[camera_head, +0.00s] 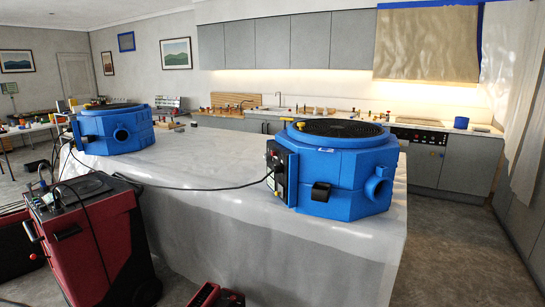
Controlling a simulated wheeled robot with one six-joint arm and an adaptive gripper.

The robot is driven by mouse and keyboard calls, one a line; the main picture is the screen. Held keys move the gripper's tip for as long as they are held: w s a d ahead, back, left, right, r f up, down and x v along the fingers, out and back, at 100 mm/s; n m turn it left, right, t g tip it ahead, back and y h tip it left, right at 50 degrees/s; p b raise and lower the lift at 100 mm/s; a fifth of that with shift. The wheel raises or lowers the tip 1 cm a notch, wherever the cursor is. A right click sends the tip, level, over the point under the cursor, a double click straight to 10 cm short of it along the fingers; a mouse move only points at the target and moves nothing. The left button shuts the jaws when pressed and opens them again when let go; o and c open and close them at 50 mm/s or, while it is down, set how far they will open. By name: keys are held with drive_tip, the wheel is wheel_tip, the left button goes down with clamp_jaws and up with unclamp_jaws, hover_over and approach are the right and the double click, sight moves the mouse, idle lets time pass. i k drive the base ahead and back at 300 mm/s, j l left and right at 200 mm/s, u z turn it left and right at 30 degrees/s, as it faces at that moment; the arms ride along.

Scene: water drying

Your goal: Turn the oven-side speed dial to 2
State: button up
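Two blue drying fans stand on the pale covered island. The fan at the right (335,165) is the one nearer the oven (420,135); it has a round black grille on top and a side outlet. Its control panel (278,170) is on its left side, seen edge-on, with small dark and light parts. The speed dial and its setting are too small to make out. The other fan (112,130) is at the island's far left end. My gripper is not in view.
A dark cable (165,187) runs across the island (225,200) to the right fan's panel. A red and black wheeled machine (90,240) stands left of the island. Floor (450,240) is clear at the right.

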sight(267, 157)
drive_tip(key=i+z, duration=0.15)
drive_tip(key=i, duration=0.6)
drive_tip(key=i+j+z, duration=0.2)
drive_tip(key=i, duration=0.55)
drive_tip(key=i+z, duration=0.55)
drive_tip(key=z, duration=0.45)
drive_tip(key=i+j+z, duration=0.1)
drive_tip(key=z, duration=0.35)
drive_tip(key=j+z, duration=0.1)
drive_tip(key=z, duration=0.35)
drive_tip(key=i+j+z, duration=0.1)
drive_tip(key=z, duration=0.75)
drive_tip(key=j+z, duration=0.15)
drive_tip(key=z, duration=0.3)
drive_tip(key=j+z, duration=0.1)
drive_tip(key=z, duration=0.35)
drive_tip(key=j+z, duration=0.1)
drive_tip(key=z, duration=0.85)
drive_tip(key=k+z, duration=0.1)
drive_tip(key=z, duration=0.85)
drive_tip(key=k+l+z, duration=0.1)
drive_tip(key=z, duration=0.9)
drive_tip(key=l+z, duration=0.15)
drive_tip(key=z, duration=0.35)
drive_tip(key=l+z, duration=0.1)
drive_tip(key=z, duration=0.85)
